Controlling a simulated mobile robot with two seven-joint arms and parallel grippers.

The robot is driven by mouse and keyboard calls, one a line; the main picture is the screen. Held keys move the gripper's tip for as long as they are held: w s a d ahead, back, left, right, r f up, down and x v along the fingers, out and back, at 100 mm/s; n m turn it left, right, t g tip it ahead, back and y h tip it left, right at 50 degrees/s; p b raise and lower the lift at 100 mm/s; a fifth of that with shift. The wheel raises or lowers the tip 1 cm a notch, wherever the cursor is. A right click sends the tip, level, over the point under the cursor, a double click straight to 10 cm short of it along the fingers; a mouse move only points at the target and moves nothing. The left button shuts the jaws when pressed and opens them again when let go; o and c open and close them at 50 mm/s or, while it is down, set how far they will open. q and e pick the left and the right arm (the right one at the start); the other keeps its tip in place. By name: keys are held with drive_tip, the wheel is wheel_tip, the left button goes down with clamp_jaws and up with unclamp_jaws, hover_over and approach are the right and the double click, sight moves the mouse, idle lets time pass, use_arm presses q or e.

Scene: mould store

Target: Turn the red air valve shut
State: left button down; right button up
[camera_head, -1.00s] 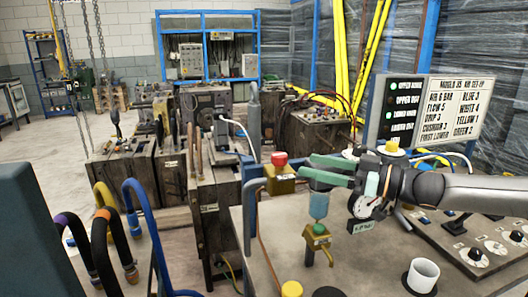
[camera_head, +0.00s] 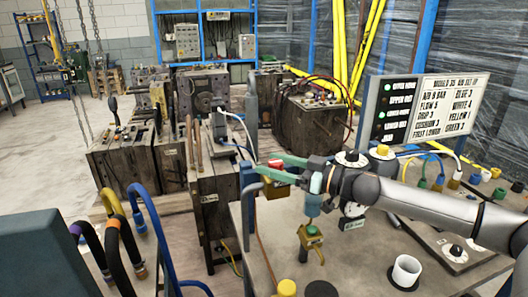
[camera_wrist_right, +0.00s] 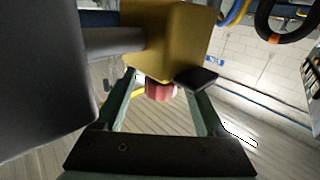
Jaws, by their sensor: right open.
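The red air valve knob (camera_head: 277,164) sits on a yellow valve body (camera_head: 276,190) at the near left edge of the metal bench top. My right gripper (camera_head: 264,164), with green fingers, reaches in from the right and is open, with the knob between its fingers in this view. In the right wrist view the red knob (camera_wrist_right: 161,90) shows between the two fingertips, below the yellow body (camera_wrist_right: 160,38); I cannot tell whether the fingers touch it. My left gripper is not in view.
A blue-bowled air unit (camera_head: 312,205) stands under my right gripper. A white cup (camera_head: 405,271) is at the front of the bench (camera_head: 350,262). The set-up board (camera_head: 452,105) stands behind. Blue, black and yellow hoses (camera_head: 152,225) curve at the lower left.

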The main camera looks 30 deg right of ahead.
drive_tip(key=shift+p+x, duration=0.5)
drive_tip(key=shift+x, duration=0.95)
clamp_jaws()
